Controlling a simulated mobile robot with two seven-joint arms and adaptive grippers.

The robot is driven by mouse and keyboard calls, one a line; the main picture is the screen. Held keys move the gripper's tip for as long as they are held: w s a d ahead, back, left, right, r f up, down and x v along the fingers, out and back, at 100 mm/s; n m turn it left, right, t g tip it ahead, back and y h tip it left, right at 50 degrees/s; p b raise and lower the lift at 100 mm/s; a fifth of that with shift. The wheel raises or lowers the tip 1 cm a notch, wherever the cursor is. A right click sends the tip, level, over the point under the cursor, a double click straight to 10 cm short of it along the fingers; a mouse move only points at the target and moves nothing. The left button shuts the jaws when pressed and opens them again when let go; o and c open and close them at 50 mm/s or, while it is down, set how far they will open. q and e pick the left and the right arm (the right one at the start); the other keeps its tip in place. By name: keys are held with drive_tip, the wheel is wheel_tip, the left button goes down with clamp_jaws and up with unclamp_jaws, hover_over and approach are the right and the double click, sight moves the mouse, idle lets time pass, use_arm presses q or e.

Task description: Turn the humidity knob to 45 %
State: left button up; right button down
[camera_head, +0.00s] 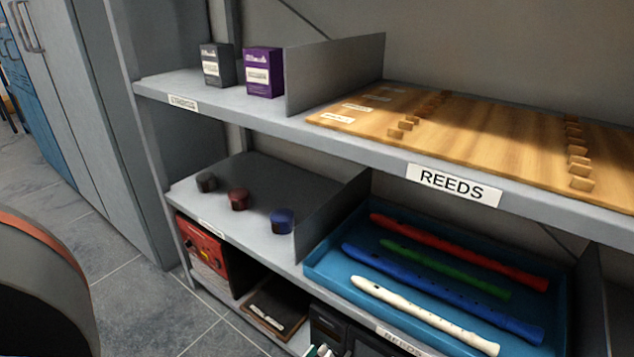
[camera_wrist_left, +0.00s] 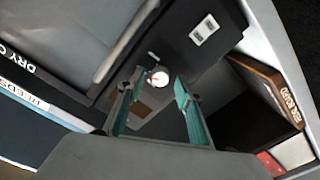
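The dry cabinet (camera_head: 330,322) is a dark box on the bottom shelf, cut off by the lower edge of the head view. In the left wrist view its dark front (camera_wrist_left: 195,60) carries a small round white-faced dial or knob (camera_wrist_left: 158,78) with a red mark. I cannot read a scale on it. My left gripper (camera_wrist_left: 158,82) is open, its two teal fingers on either side of the round part in the picture; I cannot tell whether they touch it. My right gripper is not in view.
Left of the cabinet are a dark board (camera_head: 272,306) and a red device (camera_head: 203,252). Above are a blue tray (camera_head: 320,266) of recorders and a shelf edge with a REEDS label (camera_head: 453,185). The wrist view also shows a brown board box (camera_wrist_left: 270,88).

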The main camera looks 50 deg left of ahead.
use_arm(q)
drive_tip(key=v, duration=0.7)
drive_tip(key=shift+s, duration=0.25)
